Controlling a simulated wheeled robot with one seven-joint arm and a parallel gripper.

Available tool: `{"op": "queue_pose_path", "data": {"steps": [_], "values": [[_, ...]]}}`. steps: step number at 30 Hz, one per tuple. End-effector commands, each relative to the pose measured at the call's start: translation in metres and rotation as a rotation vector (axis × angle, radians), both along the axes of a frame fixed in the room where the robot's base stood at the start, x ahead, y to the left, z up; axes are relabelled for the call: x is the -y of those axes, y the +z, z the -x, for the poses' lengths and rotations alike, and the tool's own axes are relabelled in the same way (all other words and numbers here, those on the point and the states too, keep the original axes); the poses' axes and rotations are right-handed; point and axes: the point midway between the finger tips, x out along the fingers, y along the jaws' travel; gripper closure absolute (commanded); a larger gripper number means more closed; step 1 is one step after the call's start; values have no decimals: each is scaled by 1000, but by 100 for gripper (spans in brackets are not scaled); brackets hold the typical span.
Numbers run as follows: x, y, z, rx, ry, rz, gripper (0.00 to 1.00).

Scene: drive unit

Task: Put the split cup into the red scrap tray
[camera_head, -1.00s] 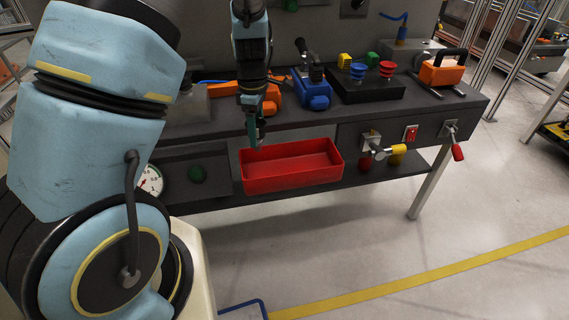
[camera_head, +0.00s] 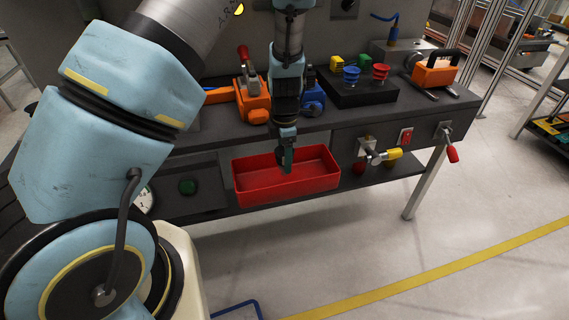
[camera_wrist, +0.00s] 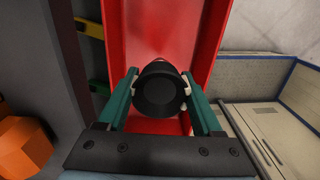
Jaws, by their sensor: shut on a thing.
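My gripper (camera_head: 287,160) hangs pointing down over the red scrap tray (camera_head: 262,188), with its fingertips level with the tray's opening. In the wrist view my gripper (camera_wrist: 160,100) has its two green fingers shut on a black round cup (camera_wrist: 160,92), one finger on each side. The red tray (camera_wrist: 205,45) lies behind and below the cup in that view. No split shows on the side of the cup that I see. In the head view the cup is hidden by the gripper and is too small to make out.
The tray sits on the shelf below the dark bench top. Orange (camera_head: 252,102) and blue (camera_head: 313,98) clamp devices stand on the bench behind my arm. A black box with red and blue knobs (camera_head: 351,76) is to the right.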

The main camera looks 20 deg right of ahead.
Motion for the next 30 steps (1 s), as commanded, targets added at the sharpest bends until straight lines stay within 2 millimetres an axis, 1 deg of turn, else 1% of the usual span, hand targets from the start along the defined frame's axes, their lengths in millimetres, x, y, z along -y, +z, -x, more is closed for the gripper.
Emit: {"op": "queue_pose_path", "data": {"steps": [3,6,12,16,17,24,30], "values": [[-1,-18,0,-3,2,-3,93],[-1,-26,0,-1,3,-1,93],[0,-26,0,0,1,0,93],[-1,-29,0,-1,1,-1,93],[0,-29,0,-1,1,-1,31],[0,-28,0,0,1,-1,4],[0,-28,0,0,1,-1,3]]}}
